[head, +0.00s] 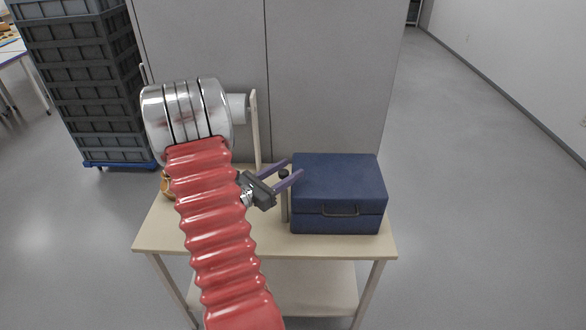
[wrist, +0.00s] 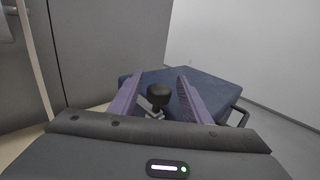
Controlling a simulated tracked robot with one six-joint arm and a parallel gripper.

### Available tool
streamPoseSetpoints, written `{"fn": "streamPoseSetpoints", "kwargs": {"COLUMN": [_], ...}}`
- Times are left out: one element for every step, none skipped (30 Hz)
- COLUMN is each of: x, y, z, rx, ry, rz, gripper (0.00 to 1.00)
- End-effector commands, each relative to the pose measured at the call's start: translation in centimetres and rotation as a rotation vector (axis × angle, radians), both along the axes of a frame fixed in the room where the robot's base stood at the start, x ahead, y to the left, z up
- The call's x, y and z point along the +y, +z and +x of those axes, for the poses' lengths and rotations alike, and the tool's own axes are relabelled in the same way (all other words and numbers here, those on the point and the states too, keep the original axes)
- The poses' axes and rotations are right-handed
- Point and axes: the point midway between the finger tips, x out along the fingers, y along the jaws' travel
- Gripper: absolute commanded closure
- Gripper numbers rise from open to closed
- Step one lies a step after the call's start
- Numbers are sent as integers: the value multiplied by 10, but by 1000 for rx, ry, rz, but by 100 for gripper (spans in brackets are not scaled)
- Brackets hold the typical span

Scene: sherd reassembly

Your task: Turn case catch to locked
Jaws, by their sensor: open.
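A closed blue case (head: 338,185) stands on the right part of a cream table, its handle on the front face. A black round knob (head: 284,174) is beside the case's left side; I take it to be the catch, but cannot tell how it is joined or which way it is set. My gripper (head: 295,167) is open, its purple fingers pointing at the case near the knob. In the wrist view the knob (wrist: 158,95) shows between the two fingers, nearer the left one, with the blue case (wrist: 215,88) behind. I cannot see contact.
The cream table (head: 270,243) has bare room in front of the case. A thin upright cream post (head: 255,130) stands behind my gripper. Grey cabinet doors (head: 330,80) rise behind the table. Stacked grey crates (head: 85,85) stand at left. The floor on the right is clear.

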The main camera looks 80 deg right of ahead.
Motion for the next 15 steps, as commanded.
{"fn": "streamPoseSetpoints", "kwargs": {"x": [-6,-9,-12,-14,-16,-18,-20,-21,-22,-22,-22,-22,-22,-22,-22], "y": [0,0,0,0,0,0,0,0,0,0,0,0,0,0,0], "z": [-5,-6,-8,-10,-11,-12,-13,-13,-13,-14,-14,-14,-14,-14,-14], "rx": [-1,-1,-1,-1,-1,-1,-1,0,0,0,0,0,0,0,0], "ry": [-4,-2,-2,-2,-2,-2,-1,0,0,0,1,1,1,1,1], "rz": [-1,-1,0,0,0,0,1,0,0,0,0,0,0,0,0], "gripper": [56,56,56,56,56,56,56,56,56,56,56,56,56,56,56]}}
